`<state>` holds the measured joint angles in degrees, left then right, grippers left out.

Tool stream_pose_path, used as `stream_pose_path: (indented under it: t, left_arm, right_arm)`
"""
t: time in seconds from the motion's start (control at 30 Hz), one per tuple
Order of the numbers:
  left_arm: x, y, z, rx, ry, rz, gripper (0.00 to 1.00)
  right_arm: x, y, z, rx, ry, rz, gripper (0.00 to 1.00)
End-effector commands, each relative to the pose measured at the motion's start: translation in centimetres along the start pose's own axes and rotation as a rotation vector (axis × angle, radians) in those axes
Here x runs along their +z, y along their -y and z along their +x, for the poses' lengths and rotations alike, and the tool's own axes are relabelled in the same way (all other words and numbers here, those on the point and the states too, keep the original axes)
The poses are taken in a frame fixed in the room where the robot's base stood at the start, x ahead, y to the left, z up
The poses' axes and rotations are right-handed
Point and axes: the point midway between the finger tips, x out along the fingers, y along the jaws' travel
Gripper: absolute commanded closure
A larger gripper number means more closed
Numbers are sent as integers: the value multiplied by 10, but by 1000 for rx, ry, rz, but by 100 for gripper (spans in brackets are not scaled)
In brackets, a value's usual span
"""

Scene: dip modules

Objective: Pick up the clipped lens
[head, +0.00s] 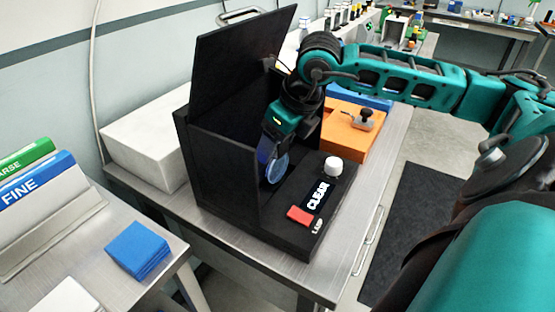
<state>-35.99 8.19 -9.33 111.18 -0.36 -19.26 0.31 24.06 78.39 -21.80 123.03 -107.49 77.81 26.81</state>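The clipped lens (277,168) is a round, bluish see-through disc, upright at the front opening of a black box (222,165). My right gripper (268,148) reaches down from the right, its fingers at the upper left of the lens. The fingers are small and partly hidden, so I cannot tell whether they are closed on it. The clip cannot be made out. The box's lid (240,62) stands open behind. My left gripper is not in view.
The box's front panel has a red button (299,215), a white knob (333,166) and a lit "CLEAR" display (318,195). An orange block (345,138) stands behind right, and a white block (148,140) stands left. Blue pads (138,248) lie on the left table.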

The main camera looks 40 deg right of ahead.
Motion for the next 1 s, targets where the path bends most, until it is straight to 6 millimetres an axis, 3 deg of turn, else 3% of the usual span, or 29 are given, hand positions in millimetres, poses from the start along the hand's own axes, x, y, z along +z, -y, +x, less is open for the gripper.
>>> stream_pose_path:
  t: [0.2,0.9,1.0]
  left_arm:
    - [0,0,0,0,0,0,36]
    - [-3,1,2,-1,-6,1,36]
    - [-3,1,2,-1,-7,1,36]
  right_arm:
    - [0,0,0,0,0,0,34]
    - [0,0,0,0,0,0,100]
    - [0,0,0,-1,1,0,100]
